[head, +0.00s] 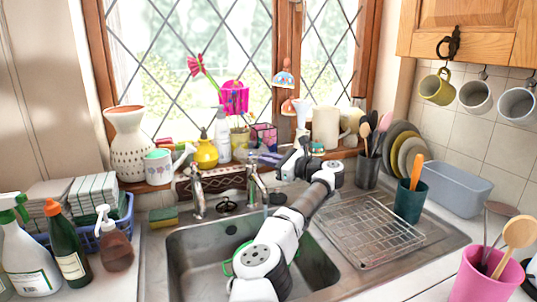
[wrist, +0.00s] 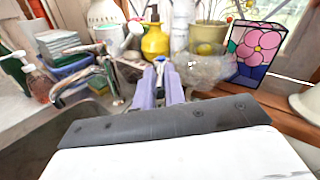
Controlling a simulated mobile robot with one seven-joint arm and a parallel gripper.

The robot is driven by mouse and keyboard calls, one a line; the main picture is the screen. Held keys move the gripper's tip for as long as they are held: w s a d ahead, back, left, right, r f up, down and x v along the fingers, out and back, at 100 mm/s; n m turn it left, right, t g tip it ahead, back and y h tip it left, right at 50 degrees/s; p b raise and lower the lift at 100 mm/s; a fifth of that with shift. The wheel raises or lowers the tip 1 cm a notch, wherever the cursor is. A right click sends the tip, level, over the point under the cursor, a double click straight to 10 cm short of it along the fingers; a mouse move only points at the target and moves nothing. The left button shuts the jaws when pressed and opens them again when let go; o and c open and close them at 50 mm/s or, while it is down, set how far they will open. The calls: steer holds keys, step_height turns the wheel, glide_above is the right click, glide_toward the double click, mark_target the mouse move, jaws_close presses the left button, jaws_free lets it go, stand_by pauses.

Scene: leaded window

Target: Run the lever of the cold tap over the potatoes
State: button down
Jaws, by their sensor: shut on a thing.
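Two chrome taps stand at the back of the sink: a left tap (head: 198,192) and a right tap (head: 252,178). The left tap also shows in the wrist view (wrist: 82,78). My gripper (head: 272,159) is at the top of the right tap, its purple fingers (wrist: 170,88) shut on what looks like that tap's lever, small and mostly hidden between them. A faint bluish streak below the right spout may be water; I cannot tell. A green rim (head: 228,267) shows in the sink beside my arm. No potatoes can be made out; my arm covers that part.
The sill behind the taps is crowded: a white vase (head: 128,145), a yellow bottle (head: 206,153) and a stained-glass box (wrist: 257,50). A wire rack (head: 370,230) lies right of the sink. A sponge (head: 164,217) sits left of the taps.

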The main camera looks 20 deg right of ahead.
steer(key=shift+d+n+g+y+p, duration=0.1)
steer(key=shift+n+g+y+p, duration=0.2)
steer(key=shift+p, duration=0.05)
stand_by(0.3)
steer(key=c, duration=1.5)
jaws_free()
steer(key=shift+o, duration=0.2)
steer(key=b+v, duration=0.4)
steer(key=v, duration=0.9)
steer(key=shift+s+d, duration=0.25)
